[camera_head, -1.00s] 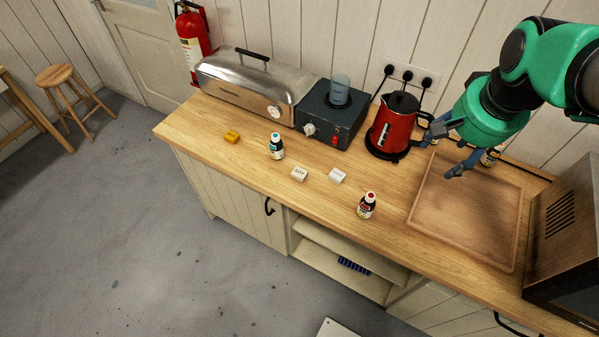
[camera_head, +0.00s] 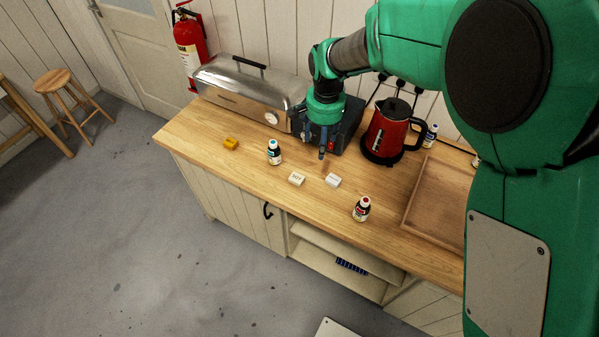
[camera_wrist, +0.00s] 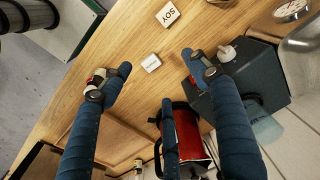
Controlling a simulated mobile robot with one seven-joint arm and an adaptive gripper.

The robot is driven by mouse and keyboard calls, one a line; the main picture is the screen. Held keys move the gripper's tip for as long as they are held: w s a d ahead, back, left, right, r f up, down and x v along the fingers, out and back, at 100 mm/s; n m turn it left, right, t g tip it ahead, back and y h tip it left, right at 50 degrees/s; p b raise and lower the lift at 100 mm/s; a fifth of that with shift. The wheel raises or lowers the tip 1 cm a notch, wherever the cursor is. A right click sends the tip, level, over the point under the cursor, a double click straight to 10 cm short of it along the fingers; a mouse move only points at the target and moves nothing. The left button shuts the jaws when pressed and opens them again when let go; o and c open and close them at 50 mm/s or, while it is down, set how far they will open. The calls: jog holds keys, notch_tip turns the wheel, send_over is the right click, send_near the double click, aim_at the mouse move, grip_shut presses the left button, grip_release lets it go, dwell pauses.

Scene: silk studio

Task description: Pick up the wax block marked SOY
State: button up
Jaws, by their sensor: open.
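The wax block marked SOY (camera_head: 297,179) is a small cream block lying flat on the wooden counter, left of another white block (camera_head: 333,181). My gripper (camera_head: 314,150) is above the counter, behind the two blocks, pointing down. In the wrist view my gripper (camera_wrist: 156,72) has its fingers spread, with nothing held. The SOY block is fully visible and apart from the fingers.
A dark bottle with blue cap (camera_head: 274,152) and a yellow block (camera_head: 231,144) are left of SOY; a red-capped bottle (camera_head: 362,209) is to the right. The red kettle (camera_head: 387,132), dark heater (camera_head: 349,127) and metal warmer (camera_head: 247,92) line the back. A wooden tray (camera_head: 437,205) lies right.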

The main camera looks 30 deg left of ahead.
jog(key=s+a+f, duration=0.2)
jog(key=a+f, duration=0.4)
jog(key=a, duration=0.1)
jog(key=shift+s+f+p, duration=0.2)
jog(key=shift+f+p, duration=0.15)
send_over(297, 177)
jog(key=shift+f, duration=4.3)
jog(key=shift+s+f, duration=0.1)
jog(key=shift+f, duration=2.5)
jog(key=shift+c, duration=0.2)
jog(key=c, duration=1.2)
